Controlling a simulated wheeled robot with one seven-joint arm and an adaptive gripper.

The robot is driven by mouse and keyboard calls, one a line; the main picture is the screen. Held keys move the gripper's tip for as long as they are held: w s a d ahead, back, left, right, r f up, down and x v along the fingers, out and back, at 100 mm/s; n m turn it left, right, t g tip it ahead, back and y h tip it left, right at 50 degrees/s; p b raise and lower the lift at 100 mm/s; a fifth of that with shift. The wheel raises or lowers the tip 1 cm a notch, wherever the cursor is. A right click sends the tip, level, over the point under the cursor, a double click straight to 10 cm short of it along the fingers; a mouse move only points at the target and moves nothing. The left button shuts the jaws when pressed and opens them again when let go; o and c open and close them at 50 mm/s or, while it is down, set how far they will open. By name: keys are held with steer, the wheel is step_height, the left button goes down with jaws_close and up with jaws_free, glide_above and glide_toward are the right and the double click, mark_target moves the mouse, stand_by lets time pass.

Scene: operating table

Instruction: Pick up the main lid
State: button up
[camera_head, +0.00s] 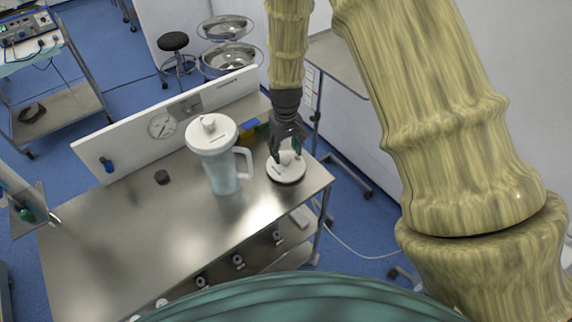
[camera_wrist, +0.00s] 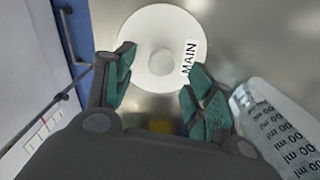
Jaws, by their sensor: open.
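The main lid (camera_wrist: 146,30) is a round white disc with a raised centre knob and a label reading "MAIN". It lies on the metal table, and in the head view the lid (camera_head: 287,174) sits near the table's right end, with a dark rim at its base. My gripper (camera_head: 288,155) is right above the lid, pointing down, and hides part of it. Whether the fingers touch the lid cannot be told.
A clear jug (camera_head: 222,172) with a white lid stands left of my gripper. A small dark cap (camera_head: 162,177) lies further left. A white back panel (camera_head: 165,125) with a gauge runs along the table's rear. The table's (camera_head: 130,230) left and front are mostly clear.

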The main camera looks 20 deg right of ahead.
mark_target(286, 157)
steer(key=shift+f+p, duration=1.1)
steer(key=shift+f, duration=1.15)
steer(key=shift+s, duration=0.1)
steer(key=c, duration=1.2)
